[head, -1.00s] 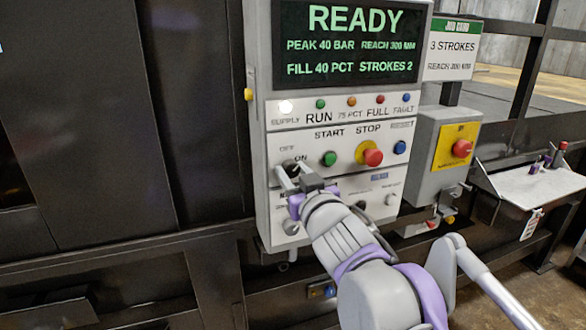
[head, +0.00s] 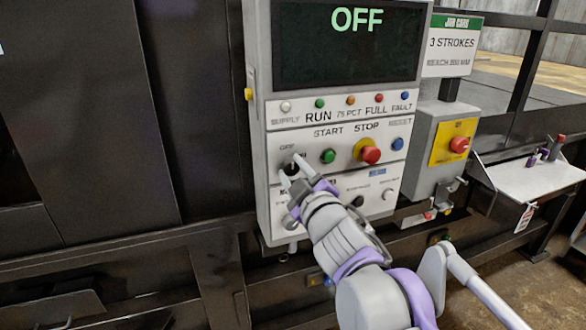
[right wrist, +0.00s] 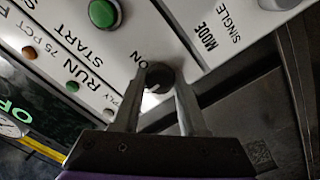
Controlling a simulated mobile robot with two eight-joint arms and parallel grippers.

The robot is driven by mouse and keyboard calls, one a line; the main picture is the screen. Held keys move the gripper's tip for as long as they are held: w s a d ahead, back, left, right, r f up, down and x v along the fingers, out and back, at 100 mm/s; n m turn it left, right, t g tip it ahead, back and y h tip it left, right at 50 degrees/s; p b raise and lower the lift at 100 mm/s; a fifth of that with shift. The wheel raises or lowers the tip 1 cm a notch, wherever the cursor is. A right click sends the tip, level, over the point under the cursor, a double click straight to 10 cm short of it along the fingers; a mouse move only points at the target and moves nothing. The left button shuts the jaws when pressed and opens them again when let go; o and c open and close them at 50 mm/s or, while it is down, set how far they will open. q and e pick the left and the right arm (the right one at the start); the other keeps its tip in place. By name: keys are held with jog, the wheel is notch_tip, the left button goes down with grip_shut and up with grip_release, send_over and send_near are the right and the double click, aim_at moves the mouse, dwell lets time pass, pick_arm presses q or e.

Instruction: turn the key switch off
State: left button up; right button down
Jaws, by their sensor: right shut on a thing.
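The key switch (head: 291,168) is a small dark knob on the white control panel, below the OFF label and left of the green start button. It also shows in the right wrist view (right wrist: 158,78). My right gripper (head: 288,172) is shut on it, one finger on each side, seen close in the right wrist view (right wrist: 158,92). The fingers partly hide the switch and the ON label. The display (head: 347,45) above reads OFF, and the supply lamp (head: 285,107) is unlit. My left gripper is not in view.
The green start button (head: 328,157) and red stop button (head: 371,154) sit right of the switch. A shelf (head: 530,178) juts out at the right edge.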

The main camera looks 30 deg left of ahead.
dwell(0.3)
jog(key=shift+c, duration=2.2)
grip_release()
jog(key=shift+s+d+f, duration=0.1)
jog(key=shift+s+d, duration=0.3)
jog(key=shift+d, duration=0.1)
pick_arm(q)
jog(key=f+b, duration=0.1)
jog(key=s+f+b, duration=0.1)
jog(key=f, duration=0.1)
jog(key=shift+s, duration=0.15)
pick_arm(e)
jog(key=v, duration=0.9)
jog(key=shift+s+d, duration=0.2)
jog(key=shift+s, duration=0.05)
